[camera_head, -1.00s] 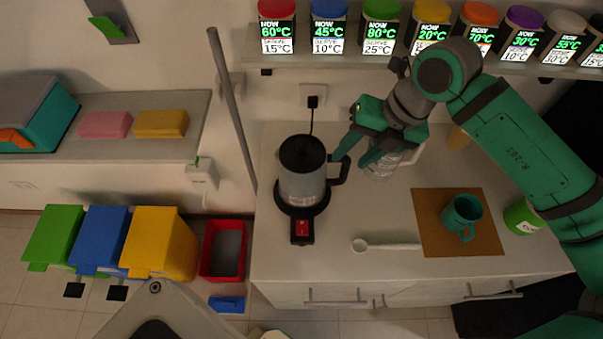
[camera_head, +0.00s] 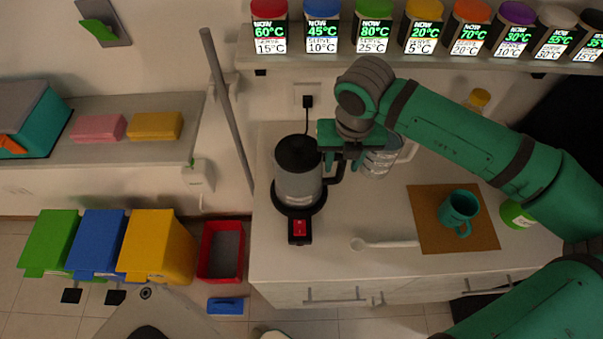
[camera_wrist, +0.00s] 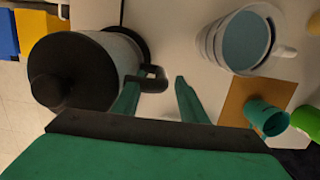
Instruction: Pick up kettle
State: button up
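The kettle (camera_head: 298,181) is grey with a black lid and a black handle on its right side. It stands upright on its black base with a red switch, at the left of the counter. It also shows in the wrist view (camera_wrist: 90,68). My gripper (camera_head: 343,168) is above the counter at the kettle's handle. I cannot tell whether that finger touches the handle.
A clear pitcher (camera_head: 377,160) stands close to the right of my gripper. A teal mug (camera_head: 459,209) sits on a brown mat (camera_head: 424,228). A white spoon (camera_head: 385,244) lies in front. A spice shelf (camera_head: 430,62) runs above, and a grey pole (camera_head: 228,110) stands left of the counter.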

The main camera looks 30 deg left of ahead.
jog(key=f, duration=0.2)
jog(key=w+f, duration=0.1)
jog(key=f, duration=0.1)
jog(key=shift+a+f, duration=0.2)
jog(key=shift+f, duration=0.2)
jog(key=shift+c, duration=0.6)
grip_shut()
jog(key=shift+r, duration=0.1)
dwell(0.4)
